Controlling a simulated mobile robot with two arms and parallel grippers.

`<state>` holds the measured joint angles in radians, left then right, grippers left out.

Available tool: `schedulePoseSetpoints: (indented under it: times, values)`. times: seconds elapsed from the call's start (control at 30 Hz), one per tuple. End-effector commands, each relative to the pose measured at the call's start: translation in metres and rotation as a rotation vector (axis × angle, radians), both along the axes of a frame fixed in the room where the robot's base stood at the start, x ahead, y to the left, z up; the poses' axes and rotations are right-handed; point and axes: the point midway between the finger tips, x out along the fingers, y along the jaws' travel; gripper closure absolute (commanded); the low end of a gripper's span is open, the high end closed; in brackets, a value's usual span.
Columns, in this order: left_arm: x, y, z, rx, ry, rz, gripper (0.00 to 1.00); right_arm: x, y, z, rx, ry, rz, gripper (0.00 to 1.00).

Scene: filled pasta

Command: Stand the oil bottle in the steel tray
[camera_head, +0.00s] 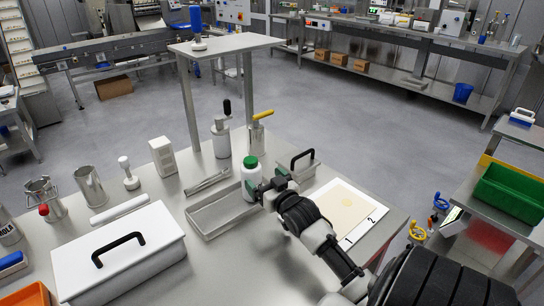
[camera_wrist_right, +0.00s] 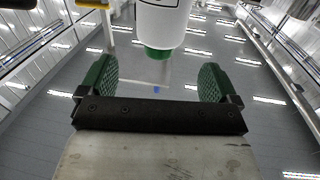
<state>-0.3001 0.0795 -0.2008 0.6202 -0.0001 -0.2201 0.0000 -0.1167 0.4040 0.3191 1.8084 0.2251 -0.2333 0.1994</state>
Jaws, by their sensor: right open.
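The oil bottle, white with a green cap (camera_head: 250,178), stands upright at the right end of the steel tray (camera_head: 207,234). Its base looks to be inside the rim, though my gripper partly hides that spot. My right gripper (camera_head: 267,187) is just right of the bottle, low over the table. In the right wrist view the green-padded fingers (camera_wrist_right: 156,80) are wide apart with nothing clamped between them, and the white bottle (camera_wrist_right: 162,22) shows ahead of them, cap downward in that picture. My left gripper is not in view.
A white box with a black handle (camera_head: 150,245) stands left of the tray. A metal tool (camera_head: 207,182) lies behind it. A dispenser (camera_head: 221,138) and a yellow-handled can (camera_head: 257,138) stand farther back. A numbered board (camera_head: 345,208) lies right, near my arm.

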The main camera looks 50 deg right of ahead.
Motion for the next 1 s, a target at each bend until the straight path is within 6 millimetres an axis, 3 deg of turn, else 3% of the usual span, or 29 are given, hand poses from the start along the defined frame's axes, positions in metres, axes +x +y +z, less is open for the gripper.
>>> schedulePoseSetpoints:
  times: [0.1,0.3,1.0]
  values:
    - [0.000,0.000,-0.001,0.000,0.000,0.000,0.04,-0.020,0.005,-0.001,0.000,0.002,0.000,0.08]
    - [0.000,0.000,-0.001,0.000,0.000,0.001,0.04,-0.035,0.009,0.000,0.000,0.000,0.000,0.08]
    - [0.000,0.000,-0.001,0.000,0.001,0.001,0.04,-0.036,0.009,0.000,0.000,0.000,0.000,0.08]
